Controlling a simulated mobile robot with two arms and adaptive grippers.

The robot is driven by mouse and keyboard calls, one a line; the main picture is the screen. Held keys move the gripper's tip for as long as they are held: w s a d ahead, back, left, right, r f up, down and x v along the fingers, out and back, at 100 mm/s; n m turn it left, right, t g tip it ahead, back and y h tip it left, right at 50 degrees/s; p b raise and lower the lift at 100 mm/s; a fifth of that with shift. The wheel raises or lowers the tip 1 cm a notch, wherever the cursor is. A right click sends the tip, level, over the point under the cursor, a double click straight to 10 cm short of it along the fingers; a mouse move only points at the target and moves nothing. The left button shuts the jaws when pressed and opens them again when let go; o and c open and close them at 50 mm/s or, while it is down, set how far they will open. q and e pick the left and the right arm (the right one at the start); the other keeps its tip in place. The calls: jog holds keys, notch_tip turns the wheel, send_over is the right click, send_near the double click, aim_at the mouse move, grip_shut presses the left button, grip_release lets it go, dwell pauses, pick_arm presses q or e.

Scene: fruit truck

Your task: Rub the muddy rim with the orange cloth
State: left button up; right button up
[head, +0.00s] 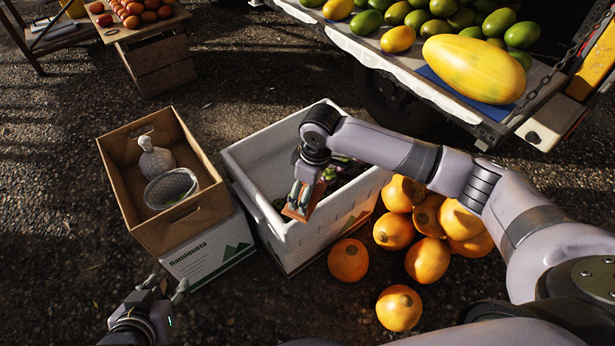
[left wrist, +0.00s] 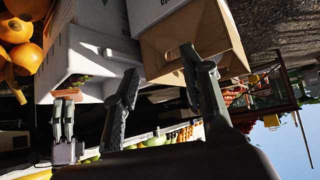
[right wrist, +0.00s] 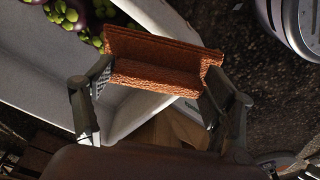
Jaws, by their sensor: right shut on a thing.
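The orange cloth (head: 296,214) is a folded, rough-textured piece. My right gripper (head: 304,190) is shut on it, and the cloth (right wrist: 155,78) spans between the two fingers in the right wrist view. The cloth is at the near rim of the white crate (head: 258,203), overlapping it in the head view. I cannot tell whether it touches the rim. The crate rim (right wrist: 140,112) passes behind the cloth in the right wrist view; I cannot make out mud on it. My left gripper (head: 166,287) is open and empty, low in front of the cardboard box.
Purple and green produce (right wrist: 92,22) lies in the crate. Several orange fruits (head: 428,260) lie on the ground to the right. The truck bed (head: 440,97) with fruit is behind.

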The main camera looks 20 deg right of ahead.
jog(key=shift+r+p, duration=0.5)
jog(key=shift+p, duration=0.05)
jog(key=shift+r+p, duration=0.35)
jog(key=shift+p, duration=0.15)
jog(key=shift+r+p, duration=0.25)
jog(key=shift+p, duration=0.05)
jog(key=shift+r+p, duration=0.7)
jog(key=shift+p, duration=0.2)
pick_arm(q)
jog(key=s+a+f+g+y, duration=0.1)
jog(key=s+a+f+g, duration=0.2)
jog(key=s+f+g, duration=0.2)
jog(key=shift+s+f+g+p, duration=0.35)
jog(key=shift+s+f, duration=0.8)
jog(key=shift+s, duration=0.55)
pick_arm(e)
jog(key=shift+r, duration=0.25)
